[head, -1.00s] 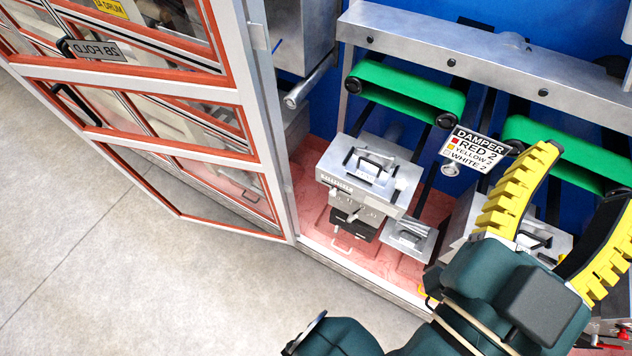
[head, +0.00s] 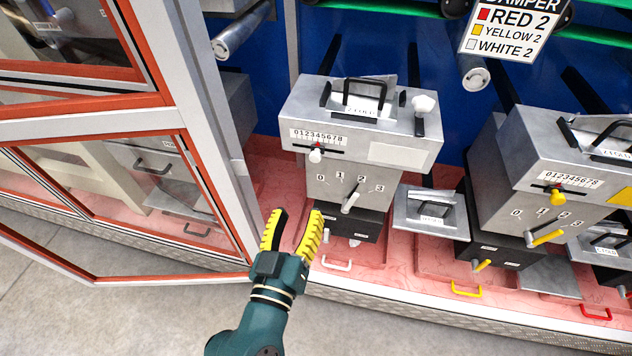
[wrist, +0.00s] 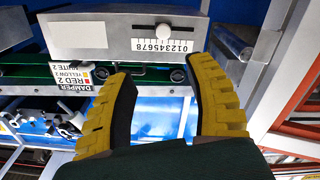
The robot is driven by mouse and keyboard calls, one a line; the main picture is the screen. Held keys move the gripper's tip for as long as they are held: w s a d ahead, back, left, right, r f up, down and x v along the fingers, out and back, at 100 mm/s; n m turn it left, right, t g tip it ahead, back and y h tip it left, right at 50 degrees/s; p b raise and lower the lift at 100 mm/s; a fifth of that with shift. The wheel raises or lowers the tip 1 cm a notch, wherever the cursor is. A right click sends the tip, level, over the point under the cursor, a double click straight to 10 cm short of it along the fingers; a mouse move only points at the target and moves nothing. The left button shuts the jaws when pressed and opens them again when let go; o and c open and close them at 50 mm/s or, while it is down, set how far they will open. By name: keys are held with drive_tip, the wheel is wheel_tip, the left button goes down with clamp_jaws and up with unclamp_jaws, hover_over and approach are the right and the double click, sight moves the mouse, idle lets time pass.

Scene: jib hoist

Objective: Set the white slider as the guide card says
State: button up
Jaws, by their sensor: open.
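The guide card (head: 505,32) at the top right of the head view reads RED 2, YELLOW 2, WHITE 2, under a partly cut-off DAMPER heading. The white slider (head: 316,156) sits on the left grey unit (head: 375,150), in a slot under a 0–8 scale. Its knob stands near the middle of the scale; the exact number is unclear. My gripper (head: 296,228) is open and empty, in front of and below that unit, apart from the slider. In the wrist view the white slider (wrist: 163,30) shows beyond the open fingers (wrist: 160,68).
The left unit also has a white lever (head: 350,203) on a 0–3 dial and a white knob (head: 424,103) on top. A unit with a yellow slider (head: 557,197) stands right. An orange-edged glazed door (head: 200,120) stands open at left, close to my gripper.

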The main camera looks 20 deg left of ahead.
sight(315, 160)
drive_tip(key=w+a+b, duration=0.1)
drive_tip(key=w, duration=0.4)
drive_tip(key=w+a+b, duration=0.1)
drive_tip(key=w, duration=0.4)
drive_tip(key=w+a+b, duration=0.1)
drive_tip(key=w, duration=0.5)
drive_tip(key=shift+w+a+f, duration=0.1)
drive_tip(key=shift+f, duration=0.15)
clamp_jaws()
